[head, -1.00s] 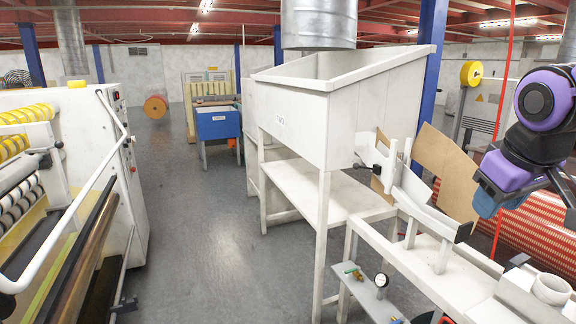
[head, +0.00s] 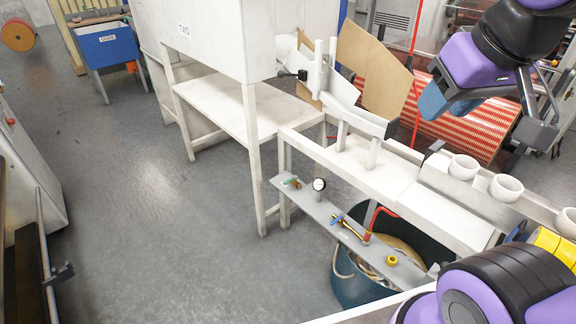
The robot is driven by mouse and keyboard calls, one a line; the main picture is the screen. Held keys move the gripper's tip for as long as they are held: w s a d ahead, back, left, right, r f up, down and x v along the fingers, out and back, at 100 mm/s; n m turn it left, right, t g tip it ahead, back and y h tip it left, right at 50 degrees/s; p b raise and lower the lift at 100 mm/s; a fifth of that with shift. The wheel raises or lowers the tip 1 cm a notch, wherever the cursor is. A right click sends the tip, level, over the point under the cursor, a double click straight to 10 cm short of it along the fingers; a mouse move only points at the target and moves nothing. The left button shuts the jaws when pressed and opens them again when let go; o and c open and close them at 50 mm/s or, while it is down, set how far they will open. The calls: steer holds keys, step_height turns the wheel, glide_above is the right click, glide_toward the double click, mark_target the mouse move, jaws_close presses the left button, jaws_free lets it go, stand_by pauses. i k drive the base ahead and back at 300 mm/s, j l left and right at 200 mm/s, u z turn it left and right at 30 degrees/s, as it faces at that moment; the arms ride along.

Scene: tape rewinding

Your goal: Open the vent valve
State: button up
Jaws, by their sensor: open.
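A grey metal strip (head: 325,215) slopes along the front of the white bench and carries small fittings. At its far end is a green-handled valve (head: 291,182) beside a round white gauge (head: 319,185). Nearer, a blue-handled valve (head: 338,219) sits by a brass fitting with a red base (head: 366,238). A brass knob (head: 391,261) is further down the strip. No label shows which one is the vent valve. My gripper (head: 540,105) is at the upper right, open and empty, partly hidden by my purple wrist. It is above the bench, well away from the valves.
The white bench (head: 415,195) carries a sloped white chute (head: 345,110) and white cups (head: 463,167). A dark teal bin (head: 350,284) with a hose stands under the strip. Red-striped rolls (head: 460,110) lie behind. Grey floor (head: 170,230) is clear on the left.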

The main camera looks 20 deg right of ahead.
mark_target(294, 178)
steer(key=i+j+z, duration=0.3)
steer(key=i+j, duration=0.15)
steer(key=j, duration=0.15)
steer(key=i+j+z, duration=0.15)
steer(key=j, duration=0.2)
steer(key=i+j+z, duration=0.25)
steer(key=z, duration=0.25)
steer(key=j+z, duration=0.35)
steer(key=i+j+z, duration=0.1)
steer(key=j+z, duration=0.7)
steer(key=j, duration=1.4)
steer(key=l+u, duration=0.15)
steer(key=l, duration=0.55)
steer(key=k+l+u, duration=0.1)
steer(key=l, duration=0.55)
